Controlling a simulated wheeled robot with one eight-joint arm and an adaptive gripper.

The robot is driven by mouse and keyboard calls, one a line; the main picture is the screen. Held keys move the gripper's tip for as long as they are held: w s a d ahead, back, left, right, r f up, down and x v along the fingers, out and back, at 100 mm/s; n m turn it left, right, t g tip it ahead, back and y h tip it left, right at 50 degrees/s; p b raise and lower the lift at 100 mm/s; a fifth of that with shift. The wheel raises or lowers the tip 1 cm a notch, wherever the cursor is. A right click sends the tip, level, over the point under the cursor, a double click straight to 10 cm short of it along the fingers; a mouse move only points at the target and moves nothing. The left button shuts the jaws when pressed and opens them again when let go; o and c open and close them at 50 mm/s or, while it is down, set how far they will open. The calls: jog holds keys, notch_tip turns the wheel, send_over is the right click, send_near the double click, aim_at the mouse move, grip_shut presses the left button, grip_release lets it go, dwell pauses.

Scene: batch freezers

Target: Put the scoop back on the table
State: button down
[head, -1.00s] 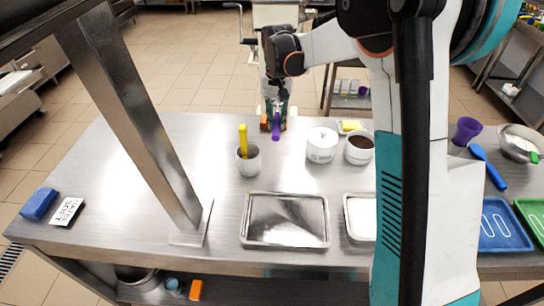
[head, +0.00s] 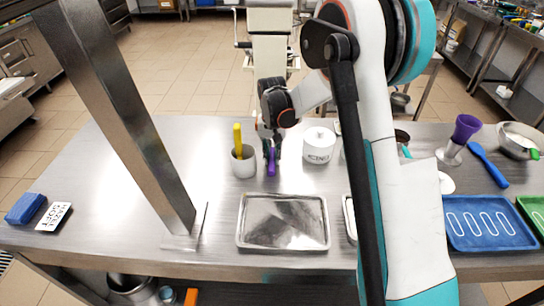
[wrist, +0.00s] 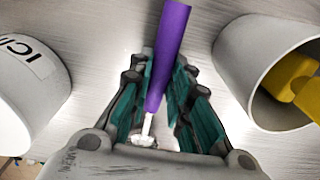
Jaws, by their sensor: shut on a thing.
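The scoop, seen as a purple handle (head: 271,163), is in my gripper (head: 269,143), low over the steel table (head: 215,141). In the wrist view the purple handle (wrist: 168,50) runs between the green-padded fingers of my gripper (wrist: 161,80), which are shut on it. A pale thin shaft shows at the handle's lower end; the rest of the scoop is hidden. I cannot tell whether the handle touches the table.
A metal tray (head: 283,222) lies in front. A blue spatula (head: 488,165) and blue tray (head: 490,222) are at right. Free table lies left of the pot.

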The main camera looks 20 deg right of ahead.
jog(key=shift+f, duration=0.15)
jog(key=c, duration=1.5)
grip_release()
